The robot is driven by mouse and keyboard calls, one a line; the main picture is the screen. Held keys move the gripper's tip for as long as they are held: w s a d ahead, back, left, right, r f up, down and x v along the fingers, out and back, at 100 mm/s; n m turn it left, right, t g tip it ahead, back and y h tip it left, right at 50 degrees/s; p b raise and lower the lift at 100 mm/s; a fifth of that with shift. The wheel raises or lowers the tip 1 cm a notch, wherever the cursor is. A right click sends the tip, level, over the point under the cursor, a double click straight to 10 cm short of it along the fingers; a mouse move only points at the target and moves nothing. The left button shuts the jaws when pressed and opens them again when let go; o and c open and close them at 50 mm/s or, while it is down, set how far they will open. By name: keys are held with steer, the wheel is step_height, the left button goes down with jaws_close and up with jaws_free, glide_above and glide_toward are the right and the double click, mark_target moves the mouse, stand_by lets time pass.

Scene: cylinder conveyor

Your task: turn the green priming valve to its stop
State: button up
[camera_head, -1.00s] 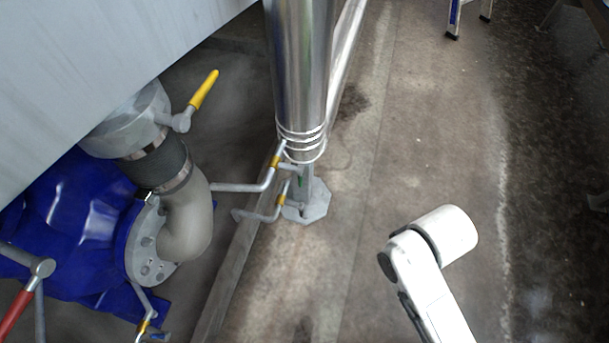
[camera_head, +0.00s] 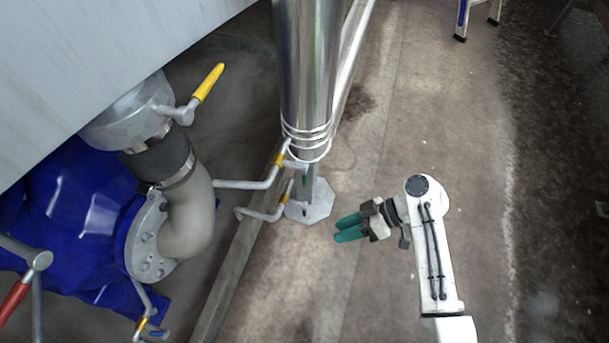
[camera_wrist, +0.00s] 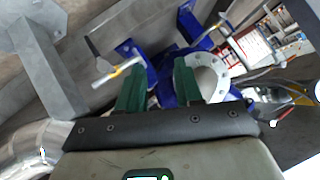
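Valves with a yellow lever (camera_head: 208,82) and a red lever (camera_head: 14,301) show at the left in the head view.
A steel column (camera_head: 306,75) stands at centre with bent rods with yellow bands (camera_head: 262,184) at its base. A grey elbow pipe (camera_head: 192,215) joins the blue pump (camera_head: 75,215) at left. A large grey tank (camera_head: 90,60) overhangs upper left. The floor at right is open.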

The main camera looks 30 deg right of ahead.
mark_target(304, 176)
steer(key=w+d+r+n+t+y, duration=0.45)
steer(key=w+r+t, duration=0.2)
steer(key=w, duration=0.25)
steer(key=shift+m, duration=0.45)
steer(key=b+x, duration=0.2)
steer(key=x, duration=0.8)
steer(key=shift+a, duration=0.1)
jaws_close()
